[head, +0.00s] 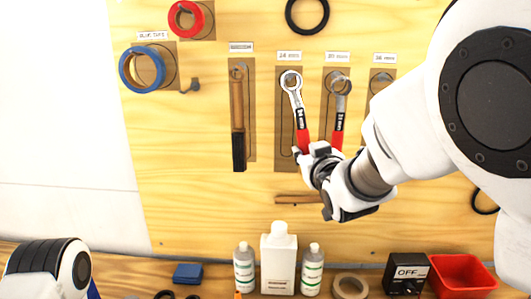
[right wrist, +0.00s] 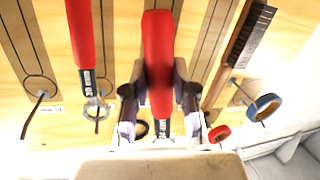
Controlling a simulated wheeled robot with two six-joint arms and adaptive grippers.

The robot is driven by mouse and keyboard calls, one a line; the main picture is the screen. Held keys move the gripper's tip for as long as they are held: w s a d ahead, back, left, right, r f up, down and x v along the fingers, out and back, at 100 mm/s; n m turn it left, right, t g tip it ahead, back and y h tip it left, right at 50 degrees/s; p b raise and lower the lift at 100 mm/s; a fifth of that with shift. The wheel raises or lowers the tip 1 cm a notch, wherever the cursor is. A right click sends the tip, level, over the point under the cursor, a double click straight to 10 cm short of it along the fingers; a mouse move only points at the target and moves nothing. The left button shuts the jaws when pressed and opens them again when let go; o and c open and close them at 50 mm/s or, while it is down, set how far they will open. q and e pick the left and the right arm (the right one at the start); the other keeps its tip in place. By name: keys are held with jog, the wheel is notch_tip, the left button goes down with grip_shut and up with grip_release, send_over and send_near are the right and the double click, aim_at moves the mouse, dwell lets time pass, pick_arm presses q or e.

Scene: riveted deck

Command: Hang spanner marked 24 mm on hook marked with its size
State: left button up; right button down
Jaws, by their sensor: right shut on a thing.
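The spanner marked 24 mm (head: 299,112) has a red handle, a black label band and a silver ring end. My right gripper (head: 308,153) is shut on the lower part of its red handle. The spanner is nearly upright, ring end up, in front of the board panel labelled 24 mm (head: 289,56). Its ring overlaps the hook area there; I cannot tell whether the hook passes through it. In the right wrist view its red handle (right wrist: 158,55) lies between the fingers (right wrist: 158,98), and its ring end is hidden. My left gripper is out of view.
A second red-handled spanner (head: 340,105) hangs just right; a brush (head: 238,120) hangs left. An empty outlined panel (head: 381,79) is further right. Blue tape (head: 125,69) and red tape (head: 174,19) hang upper left. Bottles (head: 278,262) and a red bin (head: 462,273) stand below.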

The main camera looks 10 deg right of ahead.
jog(key=shift+w+d+p, duration=0.15)
jog(key=shift+w+p, duration=0.15)
jog(key=shift+w, duration=0.85)
jog(key=shift+w+d+p, duration=0.15)
jog(key=shift+w+p, duration=0.1)
jog(key=shift+w, duration=0.35)
jog(key=shift+w+d+p, duration=0.15)
jog(key=shift+w+p, duration=0.05)
jog(key=shift+w, duration=0.4)
jog(key=shift+w+d+f+b, duration=0.2)
jog(key=shift+w+f+b, duration=0.3)
jog(key=shift+w, duration=0.45)
jog(key=c, duration=0.8)
grip_release()
jog(key=shift+c, duration=0.2)
jog(key=shift+s, duration=0.1)
jog(key=shift+s+f, duration=0.1)
